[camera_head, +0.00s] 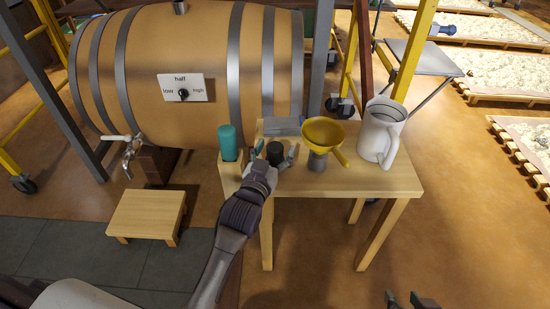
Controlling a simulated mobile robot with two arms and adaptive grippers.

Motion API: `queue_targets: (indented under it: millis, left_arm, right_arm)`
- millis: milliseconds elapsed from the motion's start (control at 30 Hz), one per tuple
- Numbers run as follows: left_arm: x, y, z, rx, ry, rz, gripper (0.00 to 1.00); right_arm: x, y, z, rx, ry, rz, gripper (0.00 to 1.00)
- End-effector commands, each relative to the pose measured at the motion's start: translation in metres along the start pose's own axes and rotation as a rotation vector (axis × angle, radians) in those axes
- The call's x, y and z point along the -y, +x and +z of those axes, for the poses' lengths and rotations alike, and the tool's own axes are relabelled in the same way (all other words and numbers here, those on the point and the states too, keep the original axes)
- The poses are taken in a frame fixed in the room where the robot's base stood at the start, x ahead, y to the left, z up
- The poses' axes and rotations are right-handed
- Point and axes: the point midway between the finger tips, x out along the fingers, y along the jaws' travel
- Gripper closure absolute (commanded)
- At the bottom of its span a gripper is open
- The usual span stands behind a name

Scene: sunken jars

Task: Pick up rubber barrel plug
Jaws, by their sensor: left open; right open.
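The rubber barrel plug, seen as a short black cylinder (275,149), stands on the small wooden table (390,182) near its left end. My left gripper (276,154) is open, with its fingers on either side of the plug. I cannot tell whether the fingers touch it. My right gripper (411,300) shows only its tips at the bottom edge, open and empty, well away from the plug.
A yellow funnel (322,132) and a white jug (381,133) stand right of the plug. A grey flat item (282,126) lies behind it. A teal cylinder (229,142) sits at left. A large barrel (190,60) and low stool (147,212) are further left.

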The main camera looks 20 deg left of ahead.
Motion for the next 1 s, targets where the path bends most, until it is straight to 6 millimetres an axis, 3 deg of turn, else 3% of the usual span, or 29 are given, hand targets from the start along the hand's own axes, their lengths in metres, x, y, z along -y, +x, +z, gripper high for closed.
queue_targets:
  millis: [233, 633, 1000]
  left_arm:
    - [0.0002, 0.0009, 0.0, 0.001, 0.0, 0.0, 0.29]
    - [0.0002, 0.0008, -0.0003, 0.0, 0.001, 0.0, 0.93]
    - [0.0004, 0.0013, -0.0024, 0.0, 0.0, 0.0, 0.94]
  right_arm:
    - [0.0002, 0.0001, -0.0017, -0.008, 0.0, 0.0, 0.56]
    - [0.0003, 0.0, -0.0013, -0.006, 0.0, 0.0, 0.56]
    - [0.0002, -0.0017, 0.0005, 0.01, 0.0, 0.0, 0.56]
